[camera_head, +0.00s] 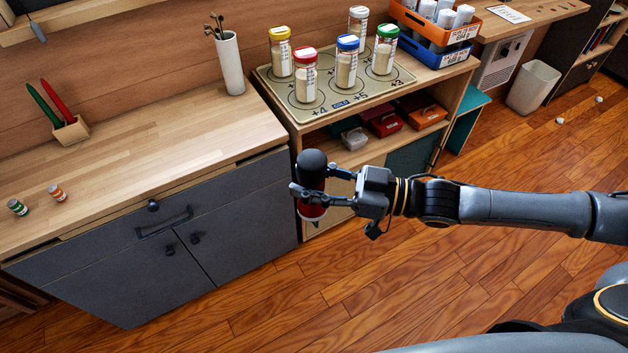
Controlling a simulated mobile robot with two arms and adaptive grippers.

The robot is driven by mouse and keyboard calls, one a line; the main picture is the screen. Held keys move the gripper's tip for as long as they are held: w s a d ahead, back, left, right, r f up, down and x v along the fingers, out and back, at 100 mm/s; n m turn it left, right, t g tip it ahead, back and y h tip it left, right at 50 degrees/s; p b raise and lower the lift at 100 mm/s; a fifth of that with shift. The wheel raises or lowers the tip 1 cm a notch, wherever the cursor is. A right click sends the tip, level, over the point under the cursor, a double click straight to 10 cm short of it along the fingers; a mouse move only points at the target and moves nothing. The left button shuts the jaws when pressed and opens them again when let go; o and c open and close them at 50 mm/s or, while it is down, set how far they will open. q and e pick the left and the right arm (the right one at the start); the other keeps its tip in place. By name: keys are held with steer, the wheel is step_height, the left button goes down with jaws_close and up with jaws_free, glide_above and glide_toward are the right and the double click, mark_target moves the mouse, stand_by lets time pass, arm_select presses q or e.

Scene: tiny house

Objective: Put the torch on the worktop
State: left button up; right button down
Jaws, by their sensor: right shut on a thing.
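My right gripper (308,193) is shut on the torch (312,168), which has a black rounded top and a red part below. The torch is roughly upright, held in the air in front of the cabinet's right edge. The gripper's fingers hide part of the torch's middle. The wooden worktop (130,130) lies to the left, on top of a dark grey cabinet (220,215). My left gripper is out of view.
A shelf unit on the right bears a mat (390,90) with several lidded jars. A waste bin (533,88) stands farther back.

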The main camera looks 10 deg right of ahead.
steer(key=c, duration=2.1)
jaws_free()
steer(key=shift+w+a+r+n+g+y, duration=0.25)
steer(key=shift+a+n+g, duration=0.45)
steer(key=shift+g, duration=0.4)
steer(key=shift+w+a+r+n+g+y, duration=0.15)
steer(key=shift+w+a+n+g+y, duration=0.25)
steer(key=shift+n+g, duration=0.55)
steer(key=shift+w+a+r+n+g+y, duration=0.25)
steer(key=shift+a+n+g, duration=0.35)
steer(key=shift+g, duration=0.65)
steer(key=shift+a, duration=0.1)
